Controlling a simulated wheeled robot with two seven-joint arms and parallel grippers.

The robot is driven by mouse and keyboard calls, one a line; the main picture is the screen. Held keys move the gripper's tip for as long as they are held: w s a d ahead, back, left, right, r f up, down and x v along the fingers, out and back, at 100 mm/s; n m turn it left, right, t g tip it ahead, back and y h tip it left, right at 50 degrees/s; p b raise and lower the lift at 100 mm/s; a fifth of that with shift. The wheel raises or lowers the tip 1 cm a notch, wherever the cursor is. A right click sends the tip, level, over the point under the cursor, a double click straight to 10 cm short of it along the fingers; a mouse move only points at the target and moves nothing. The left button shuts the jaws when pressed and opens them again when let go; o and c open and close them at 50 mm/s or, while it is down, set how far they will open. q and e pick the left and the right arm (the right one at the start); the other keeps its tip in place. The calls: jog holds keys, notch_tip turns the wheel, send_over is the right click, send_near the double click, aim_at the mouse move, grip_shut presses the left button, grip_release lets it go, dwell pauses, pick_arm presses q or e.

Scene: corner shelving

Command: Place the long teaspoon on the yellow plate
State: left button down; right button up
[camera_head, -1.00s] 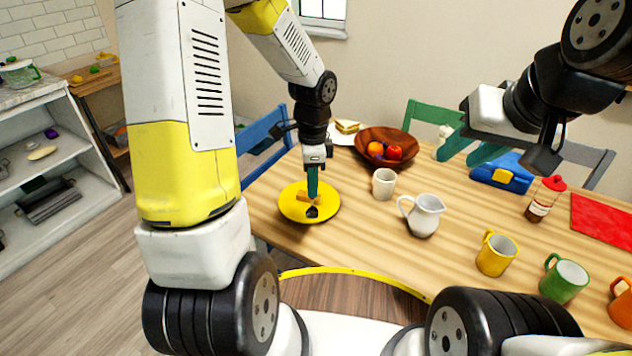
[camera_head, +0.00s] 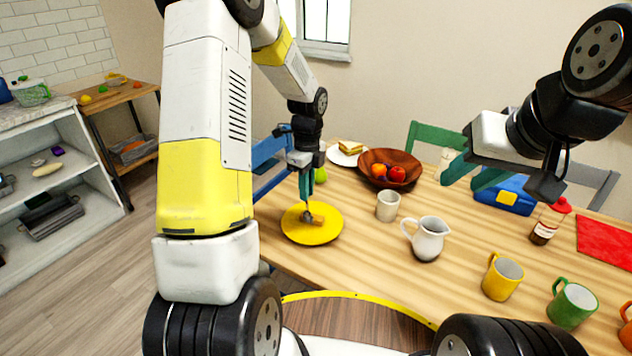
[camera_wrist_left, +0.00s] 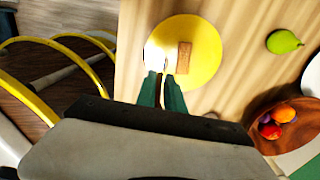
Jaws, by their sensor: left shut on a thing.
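The yellow plate (camera_head: 331,233) lies on the wooden table and also shows in the left wrist view (camera_wrist_left: 208,62). My left gripper (camera_head: 306,192) points down over the plate. Its teal fingers, seen close in the left wrist view (camera_wrist_left: 161,90), are shut on the long teaspoon (camera_head: 308,216). The spoon's dark bowl end hangs low over the plate, beside a brown block (camera_head: 319,220). I cannot tell whether the spoon touches the plate. The handle is mostly hidden by the fingers. My right gripper (camera_head: 472,172) is open and empty above the table's right side.
A white cup (camera_head: 388,207) and a white jug (camera_head: 430,240) stand right of the plate. A green pear (camera_head: 320,175) and a wooden fruit bowl (camera_head: 408,160) are behind. A yellow mug (camera_head: 502,279) and a green mug (camera_head: 572,304) stand at the front right.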

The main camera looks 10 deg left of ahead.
pick_arm(q)
jog(key=shift+w+a+f, duration=0.15)
jog(key=shift+w+f, duration=0.15)
jog(key=shift+f, duration=0.3)
jog(key=shift+w+a+f, duration=0.1)
jog(key=shift+w+f, duration=0.25)
jog(key=shift+f, duration=0.3)
jog(key=shift+w+a+f, duration=0.15)
jog(key=shift+w+f, duration=0.15)
jog(key=shift+f, duration=0.3)
jog(key=shift+f, duration=0.1)
jog(key=c, duration=1.4)
grip_release()
jog(key=shift+c, duration=0.2)
